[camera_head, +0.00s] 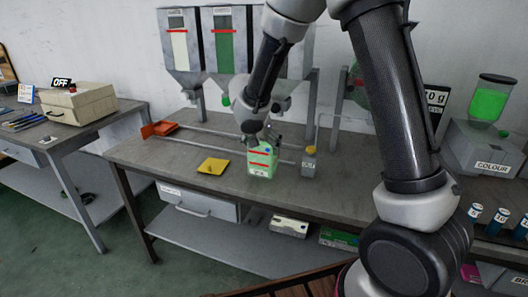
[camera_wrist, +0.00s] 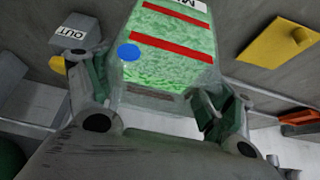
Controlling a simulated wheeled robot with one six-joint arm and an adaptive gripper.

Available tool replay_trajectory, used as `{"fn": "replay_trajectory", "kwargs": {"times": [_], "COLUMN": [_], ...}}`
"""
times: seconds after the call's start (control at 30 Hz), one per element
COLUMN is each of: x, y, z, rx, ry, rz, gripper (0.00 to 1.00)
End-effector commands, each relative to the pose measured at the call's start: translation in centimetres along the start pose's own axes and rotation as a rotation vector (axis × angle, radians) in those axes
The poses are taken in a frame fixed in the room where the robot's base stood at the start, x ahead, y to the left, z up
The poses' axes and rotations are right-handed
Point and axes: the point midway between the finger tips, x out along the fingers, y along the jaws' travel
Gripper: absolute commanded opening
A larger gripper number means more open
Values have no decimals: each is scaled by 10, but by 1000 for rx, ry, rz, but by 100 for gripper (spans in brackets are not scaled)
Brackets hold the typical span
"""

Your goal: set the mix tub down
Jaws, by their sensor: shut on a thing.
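The mix tub (camera_head: 261,161) is a clear tub of green granules with red stripes and a white label. In the head view it is over the middle of the grey bench (camera_head: 190,153), upright or nearly so. I cannot tell whether its base touches the bench top. My gripper (camera_head: 260,143) is at the tub's upper part, shut on it. In the wrist view the tub (camera_wrist: 165,65) fills the middle between my two fingers, with a blue dot on its side. Part of the tub's top is hidden by my gripper.
A yellow plate (camera_head: 213,166) lies left of the tub. A grey block marked OUT (camera_head: 308,165) stands to its right, at the end of rails. An orange tray (camera_head: 158,129) is at the far left. Hoppers (camera_head: 181,48) stand behind. Bare bench lies in front.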

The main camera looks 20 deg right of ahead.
Motion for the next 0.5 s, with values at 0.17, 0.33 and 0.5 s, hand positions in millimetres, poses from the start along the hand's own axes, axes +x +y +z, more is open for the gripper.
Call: {"fn": "replay_trajectory", "kwargs": {"times": [0.17, 0.33, 0.5], "x": [22, 23, 24], "y": [1, 0, 0], "z": [12, 13, 14], "rx": [-1, 0, 0], "ry": [-1, 0, 0], "rz": [3, 0, 1], "gripper": [12, 12, 12]}}
